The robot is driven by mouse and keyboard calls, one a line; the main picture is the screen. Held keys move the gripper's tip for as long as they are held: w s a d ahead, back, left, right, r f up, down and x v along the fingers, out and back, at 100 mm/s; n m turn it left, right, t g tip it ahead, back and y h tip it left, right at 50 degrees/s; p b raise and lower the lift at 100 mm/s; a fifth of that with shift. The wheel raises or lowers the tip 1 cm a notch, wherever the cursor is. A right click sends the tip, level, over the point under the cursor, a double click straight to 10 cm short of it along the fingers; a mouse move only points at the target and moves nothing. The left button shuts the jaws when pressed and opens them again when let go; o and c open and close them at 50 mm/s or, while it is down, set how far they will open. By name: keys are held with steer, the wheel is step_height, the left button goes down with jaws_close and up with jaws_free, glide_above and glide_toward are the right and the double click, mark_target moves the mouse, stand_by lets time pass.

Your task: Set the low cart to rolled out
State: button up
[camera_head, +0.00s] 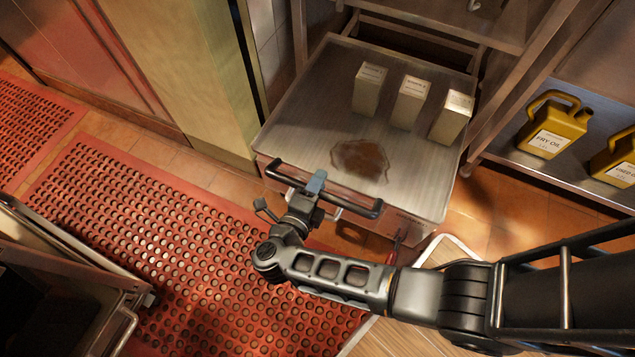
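The low cart (310,130) is a steel-topped cart with a dark bar handle (345,196) along its front edge. Its back part reaches under a steel table, and its front sticks out over the tiled floor. My gripper (315,184) is at the left half of the handle, with a grey-blue finger overlapping the bar. The second finger is not clearly visible, so I cannot tell whether the gripper is closed around the bar. Three pale cartons (410,103) stand upright on the cart's top. A brown stain (361,159) lies near its middle.
Red perforated mats (180,250) cover the floor in front and to the left. A tall cabinet (190,70) stands close at the cart's left. A shelf at right holds yellow fry oil jugs (553,127). An open metal appliance (60,285) is at lower left.

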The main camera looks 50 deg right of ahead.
steer(key=shift+o, duration=0.9)
steer(key=v, duration=0.7)
steer(key=shift+a, duration=0.35)
steer(key=shift+s, duration=0.2)
